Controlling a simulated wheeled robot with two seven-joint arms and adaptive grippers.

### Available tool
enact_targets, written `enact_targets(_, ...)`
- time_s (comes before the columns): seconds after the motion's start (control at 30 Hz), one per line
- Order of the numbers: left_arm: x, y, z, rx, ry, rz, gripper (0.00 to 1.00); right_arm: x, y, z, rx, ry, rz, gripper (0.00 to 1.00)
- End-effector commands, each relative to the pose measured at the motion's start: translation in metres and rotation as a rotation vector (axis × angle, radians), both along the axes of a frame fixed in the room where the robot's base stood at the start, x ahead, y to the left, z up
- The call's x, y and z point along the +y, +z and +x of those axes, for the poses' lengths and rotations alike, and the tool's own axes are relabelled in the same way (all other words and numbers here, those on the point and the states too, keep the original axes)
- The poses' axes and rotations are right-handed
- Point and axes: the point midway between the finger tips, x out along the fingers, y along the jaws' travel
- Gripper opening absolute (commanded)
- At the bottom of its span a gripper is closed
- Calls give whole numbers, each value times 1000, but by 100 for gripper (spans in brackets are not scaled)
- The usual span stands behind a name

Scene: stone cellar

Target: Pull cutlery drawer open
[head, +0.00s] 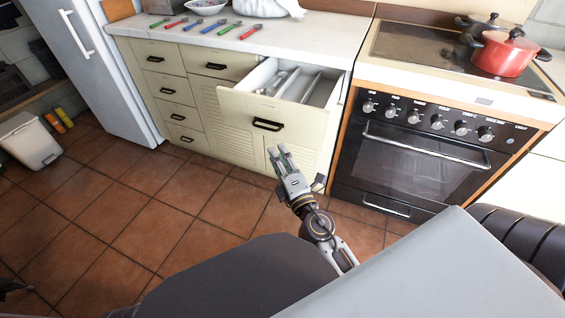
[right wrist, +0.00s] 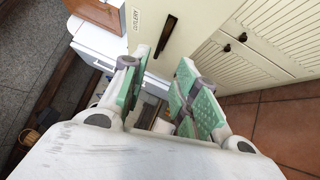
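The cutlery drawer (head: 238,103) is pulled out from the cream cabinet below the worktop, and its inside shows. It holds a pale divided tray with some cutlery in it. Its dark handle (head: 267,125) is on the front panel and also shows in the right wrist view (right wrist: 166,36), with a small label beside it. My right gripper (head: 276,152) is just below and in front of the handle in the head view, apart from it. In the right wrist view its green-padded fingers (right wrist: 162,82) stand apart with nothing held.
Several coloured-handled utensils (head: 210,27) lie on the worktop. A stove (head: 415,150) with a red pot (head: 502,56) stands to the right of the drawer. Other closed drawers and a white fridge (head: 92,70) are to the left. The tiled floor in front is clear.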

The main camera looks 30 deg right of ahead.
Motion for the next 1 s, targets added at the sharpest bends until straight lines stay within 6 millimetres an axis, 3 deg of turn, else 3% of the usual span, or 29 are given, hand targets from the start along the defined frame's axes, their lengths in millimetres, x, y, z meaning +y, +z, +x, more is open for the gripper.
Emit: enact_targets(1.0, 0, 0, 0, 0, 0, 0, 40, 1, -2, -19, -3, 0, 0, 30)
